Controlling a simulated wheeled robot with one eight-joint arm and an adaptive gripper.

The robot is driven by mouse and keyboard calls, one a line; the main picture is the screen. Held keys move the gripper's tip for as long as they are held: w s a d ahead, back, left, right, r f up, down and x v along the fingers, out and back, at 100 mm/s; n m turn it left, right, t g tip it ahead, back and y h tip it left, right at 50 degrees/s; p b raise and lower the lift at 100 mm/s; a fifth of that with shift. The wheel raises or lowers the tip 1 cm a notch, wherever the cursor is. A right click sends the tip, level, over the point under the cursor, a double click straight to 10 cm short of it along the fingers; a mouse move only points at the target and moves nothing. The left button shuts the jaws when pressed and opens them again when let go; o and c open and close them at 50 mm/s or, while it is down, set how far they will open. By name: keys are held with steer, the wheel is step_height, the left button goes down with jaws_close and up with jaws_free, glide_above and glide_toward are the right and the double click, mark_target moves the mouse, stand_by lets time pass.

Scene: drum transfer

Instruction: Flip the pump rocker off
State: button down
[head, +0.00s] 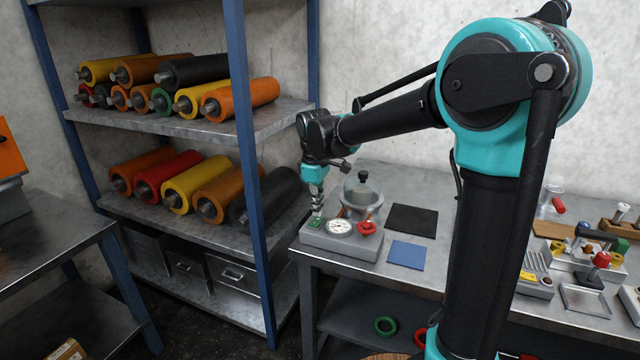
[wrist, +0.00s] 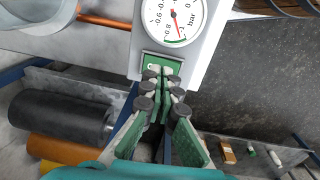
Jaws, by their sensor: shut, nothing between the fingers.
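The grey pump box (head: 345,245) sits at the left front corner of the right-hand bench. A green rocker switch (head: 315,224) is at its left end, beside a round dial gauge (head: 340,227) and a red knob (head: 367,228). My gripper (head: 317,212) points down with its tips at the rocker. In the wrist view my shut, empty fingertips (wrist: 163,75) are over the lower part of the green rocker (wrist: 150,66), just below the gauge (wrist: 172,18). The fingers hide part of the rocker, so I cannot tell its position or whether they touch it.
A domed vessel (head: 362,192) stands right behind the pump box. A black mat (head: 412,220) and a blue mat (head: 407,254) lie to its right. A blue-posted shelf (head: 245,150) with coloured rollers stands close on the left. Tools and small parts crowd the bench's right end.

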mark_target(320, 219)
step_height(320, 219, up, 12)
steer(key=w, duration=0.1)
steer(key=shift+w+d, duration=0.3)
steer(key=shift+s+f, duration=0.1)
